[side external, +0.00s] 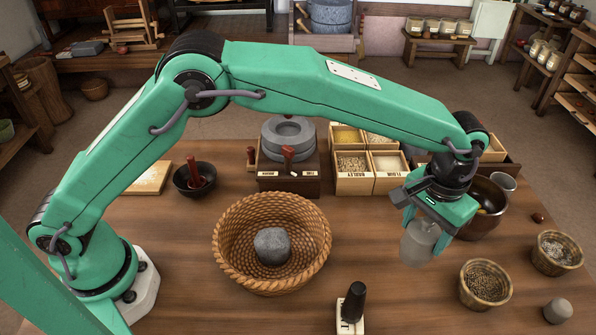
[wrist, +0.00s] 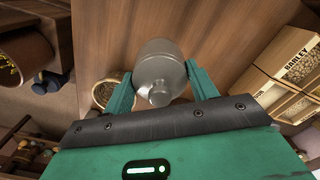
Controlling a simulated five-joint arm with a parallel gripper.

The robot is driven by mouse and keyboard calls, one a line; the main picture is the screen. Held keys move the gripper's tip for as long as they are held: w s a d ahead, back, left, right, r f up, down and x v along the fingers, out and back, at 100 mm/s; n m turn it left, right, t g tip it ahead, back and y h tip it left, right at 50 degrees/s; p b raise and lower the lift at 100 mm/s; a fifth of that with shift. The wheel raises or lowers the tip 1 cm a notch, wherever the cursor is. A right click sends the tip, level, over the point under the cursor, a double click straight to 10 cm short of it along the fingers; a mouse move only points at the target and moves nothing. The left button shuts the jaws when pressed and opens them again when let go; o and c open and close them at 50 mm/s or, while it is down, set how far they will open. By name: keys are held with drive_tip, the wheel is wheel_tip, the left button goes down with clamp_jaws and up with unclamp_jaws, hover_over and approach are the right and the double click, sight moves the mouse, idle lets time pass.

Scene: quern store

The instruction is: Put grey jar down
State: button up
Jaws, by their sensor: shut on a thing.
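My gripper (side external: 424,226) is shut on the grey jar (side external: 418,246), at the right of the side view. The jar hangs below the jaws over the wooden table (side external: 385,290). I cannot tell how large the gap under it is, or whether there is one. In the wrist view my gripper (wrist: 161,82) has one green finger on each side of the jar (wrist: 158,62). Its knobbed end points towards the camera.
A wicker basket (side external: 225,245) holding a grey stone (side external: 272,246) stands left of the jar. Seed bowls (side external: 486,285) stand to its right, a metal bowl (side external: 478,218) close behind, and grain boxes (side external: 353,182) farther back. A black-handled stamp (side external: 351,304) stands in front. Table between is clear.

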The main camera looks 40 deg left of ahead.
drive_tip(key=shift+w+a+f, duration=0.2)
drive_tip(key=shift+w+f, duration=0.15)
drive_tip(key=shift+w, duration=0.25)
drive_tip(key=shift+w+a+f, duration=0.2)
drive_tip(key=shift+w+f, duration=0.1)
drive_tip(key=shift+w, duration=0.3)
drive_tip(key=shift+f, duration=0.1)
drive_tip(key=shift+f, duration=1.9)
drive_tip(key=shift+f, duration=0.15)
drive_tip(key=o, duration=1.6)
drive_tip(key=shift+s, duration=0.1)
